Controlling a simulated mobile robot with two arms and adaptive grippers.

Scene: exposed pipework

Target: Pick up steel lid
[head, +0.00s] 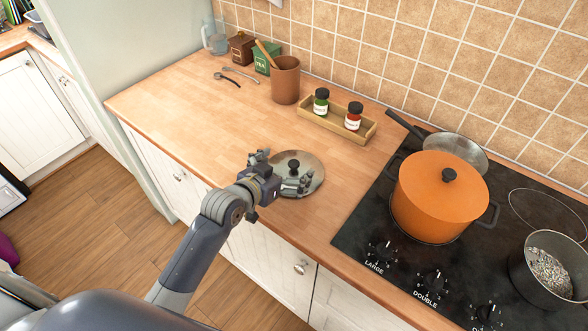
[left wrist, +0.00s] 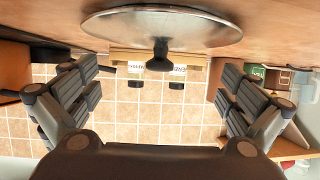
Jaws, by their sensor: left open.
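The steel lid (head: 311,171) lies flat on the wooden counter, a round grey disc with a black knob (head: 294,165) on top. My left gripper (head: 278,172) is open at the lid's near left side, with its fingers spread to either side of the knob in the head view. In the left wrist view the lid (left wrist: 200,24) is at the top and its knob (left wrist: 159,56) hangs between the two spread fingers (left wrist: 160,92), ahead of them and touching neither. My right gripper is not in view.
A wooden tray (head: 312,128) with two spice jars stands behind the lid. A brown utensil crock (head: 285,82) is farther back. An orange pot (head: 425,205) and a frying pan (head: 462,147) are on the black hob at right.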

